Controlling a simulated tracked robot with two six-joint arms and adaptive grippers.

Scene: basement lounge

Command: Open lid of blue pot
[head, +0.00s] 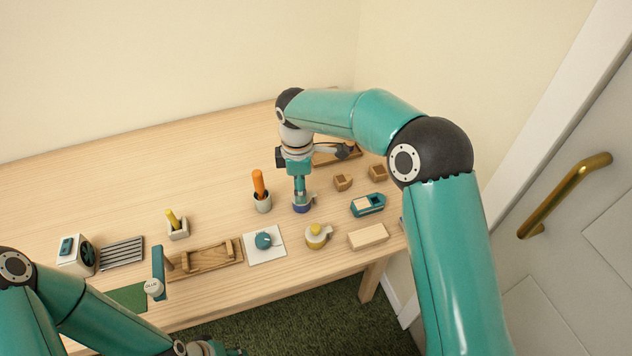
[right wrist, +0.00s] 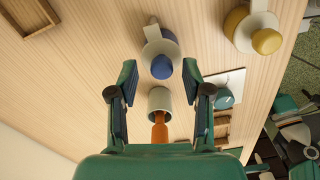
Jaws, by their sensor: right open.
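The blue pot (head: 302,208) stands on the wooden table below my right gripper (head: 301,192). In the right wrist view the pot (right wrist: 160,38) has a pale grey collar and a rounded blue lid (right wrist: 162,67). My right gripper (right wrist: 157,82) is open, pointing down, with its two fingers on either side of the lid's line. The lid sits on the pot; I see no finger contact. In the head view the gripper hides much of the pot's top. My left gripper (head: 210,348) is low at the bottom edge, partly cut off; its jaws are unclear.
A grey cup with an orange-handled tool (head: 259,185) stands close left of the pot. A yellow pot (head: 317,236) is in front. A teal block plane (head: 367,205) and wooden blocks (head: 342,183) lie to the right. The table's back left is clear.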

